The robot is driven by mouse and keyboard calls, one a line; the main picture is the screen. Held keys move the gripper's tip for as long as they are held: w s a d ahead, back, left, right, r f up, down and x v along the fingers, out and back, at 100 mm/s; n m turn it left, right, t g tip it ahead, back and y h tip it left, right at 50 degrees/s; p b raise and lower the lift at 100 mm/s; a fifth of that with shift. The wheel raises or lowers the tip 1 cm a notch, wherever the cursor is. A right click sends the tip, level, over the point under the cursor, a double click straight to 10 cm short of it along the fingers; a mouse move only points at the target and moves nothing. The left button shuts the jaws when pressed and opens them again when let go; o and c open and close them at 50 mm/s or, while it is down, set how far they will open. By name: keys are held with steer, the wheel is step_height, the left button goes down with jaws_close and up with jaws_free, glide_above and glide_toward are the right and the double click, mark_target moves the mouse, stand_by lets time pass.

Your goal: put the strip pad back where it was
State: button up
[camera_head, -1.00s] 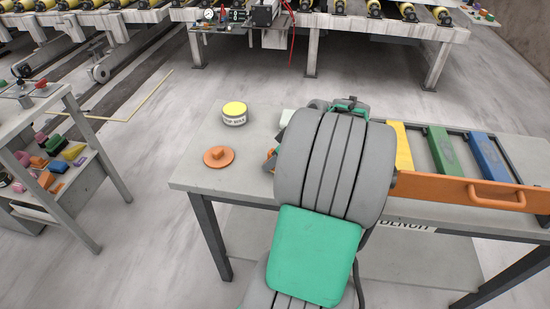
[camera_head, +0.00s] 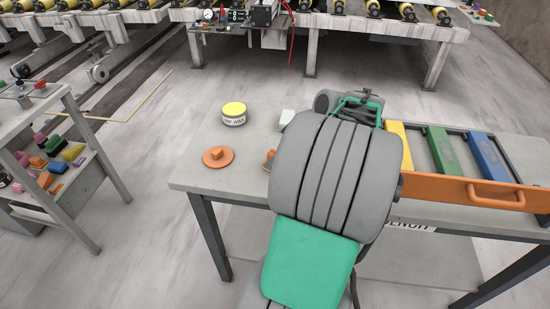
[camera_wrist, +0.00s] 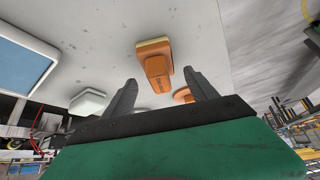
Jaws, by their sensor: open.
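My gripper (camera_wrist: 163,92) is open and empty. Its two fingers point towards the block, which appears between and beyond their tips, apart from them. In the head view my arm hides the gripper.
The grey bench (camera_head: 205,178) also holds a yellow-lidded tin (camera_head: 234,116), an orange knobbed disc (camera_head: 218,157) and a pale box (camera_head: 286,117). To the right, a rack holds yellow (camera_head: 397,142), green (camera_head: 444,150) and blue (camera_head: 487,155) bars behind an orange handled board (camera_head: 470,192).

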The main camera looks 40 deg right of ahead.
steer(key=v, duration=0.8)
steer(key=w+a+f+m+g, duration=0.1)
steer(key=w+a, duration=0.2)
steer(key=a, duration=0.4)
steer(key=w+a+f+g, duration=0.1)
steer(key=w+a, duration=0.2)
steer(key=a, duration=0.5)
steer(key=s+a+f+m+h, duration=0.1)
steer(key=s+a+f, duration=0.1)
steer(key=a, duration=0.5)
steer(key=s+a+f+m+g, duration=0.1)
steer(key=s+a+f, duration=0.1)
steer(key=s+a, duration=0.2)
steer(key=a, duration=0.3)
steer(key=shift+s+h+p, duration=0.3)
steer(key=shift+h, duration=0.1)
